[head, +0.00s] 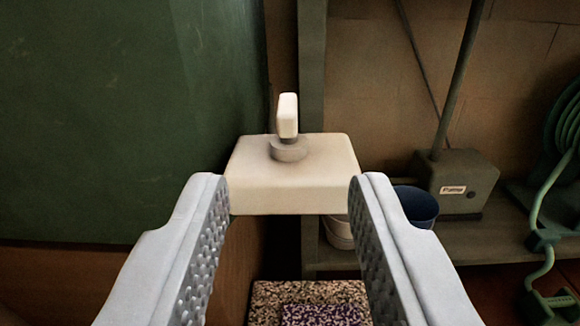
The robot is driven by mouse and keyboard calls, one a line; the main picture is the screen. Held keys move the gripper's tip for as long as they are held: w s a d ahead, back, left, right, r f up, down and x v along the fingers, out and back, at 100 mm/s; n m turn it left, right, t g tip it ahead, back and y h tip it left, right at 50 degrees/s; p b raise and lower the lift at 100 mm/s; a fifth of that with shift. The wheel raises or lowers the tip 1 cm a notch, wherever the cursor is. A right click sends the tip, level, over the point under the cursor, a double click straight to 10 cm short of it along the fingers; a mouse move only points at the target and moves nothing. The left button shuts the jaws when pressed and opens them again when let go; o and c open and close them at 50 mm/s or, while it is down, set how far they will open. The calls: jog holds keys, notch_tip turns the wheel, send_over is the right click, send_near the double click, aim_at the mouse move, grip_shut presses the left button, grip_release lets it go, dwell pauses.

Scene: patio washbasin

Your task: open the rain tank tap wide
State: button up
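A cream tap block (293,178) stands in the middle of the head view, against the right edge of the green rain tank (120,120). On its top is a round grey collar with an upright cream tap handle (287,116), seen close to edge-on. My gripper (293,190) is open, with one studded finger on each side at the bottom. The finger tips appear near the left and right edges of the block; I cannot tell whether they touch it. Nothing is held. Any spout under the block is hidden.
Behind to the right is a shelf (490,240) with a blue-rimmed pot (416,204), a pale pot (339,232) and a labelled grey-green box (458,182) with a pole. A green hose (565,130) hangs at the far right. A speckled surface (266,296) lies below.

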aim_at(287, 126)
jog(key=shift+h, duration=0.3)
jog(key=w+f, duration=0.1)
jog(key=w, duration=0.4)
jog(key=w+f, duration=0.1)
jog(key=w, duration=0.5)
jog(key=w+f, duration=0.1)
jog(key=w, duration=0.5)
jog(key=shift+w+d, duration=0.1)
grip_shut()
